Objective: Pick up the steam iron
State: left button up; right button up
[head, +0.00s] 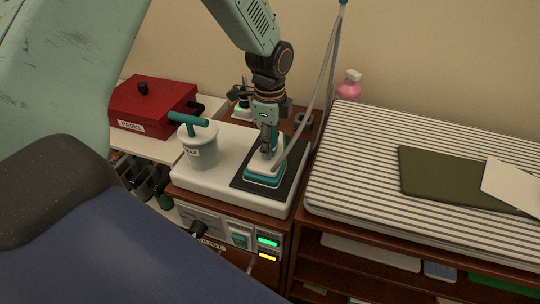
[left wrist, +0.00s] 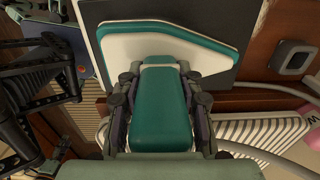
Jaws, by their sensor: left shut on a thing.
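The steam iron (head: 264,174) is teal and white and sits on a dark pad (head: 243,181) on top of the white station. My left gripper (head: 267,150) reaches down onto it from above. In the left wrist view the iron's teal handle (left wrist: 161,110) lies between the two fingers of my left gripper (left wrist: 155,88), which are shut on it. The iron's teal and white body (left wrist: 165,45) shows beyond the fingertips, over the dark pad. I cannot tell whether the iron still touches the pad. My right gripper is not in view.
A grey pot with a teal handle (head: 199,146) stands left of the iron. A red box (head: 150,105) is farther left. A striped ironing board (head: 360,150) with a folded green cloth (head: 450,178) is on the right. A grey hose (head: 331,70) hangs near my arm. A pink bottle (head: 348,87) stands behind.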

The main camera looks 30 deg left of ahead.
pick_arm(q)
jog(key=shift+s+d+f, duration=0.1)
grip_shut()
notch_tip(320, 180, up, 9)
jog(key=shift+f+p, duration=0.1)
jog(key=shift+p, duration=0.85)
jog(key=shift+w+r, duration=0.2)
jog(key=shift+r, duration=0.45)
jog(key=o, duration=0.6)
grip_release()
grip_shut()
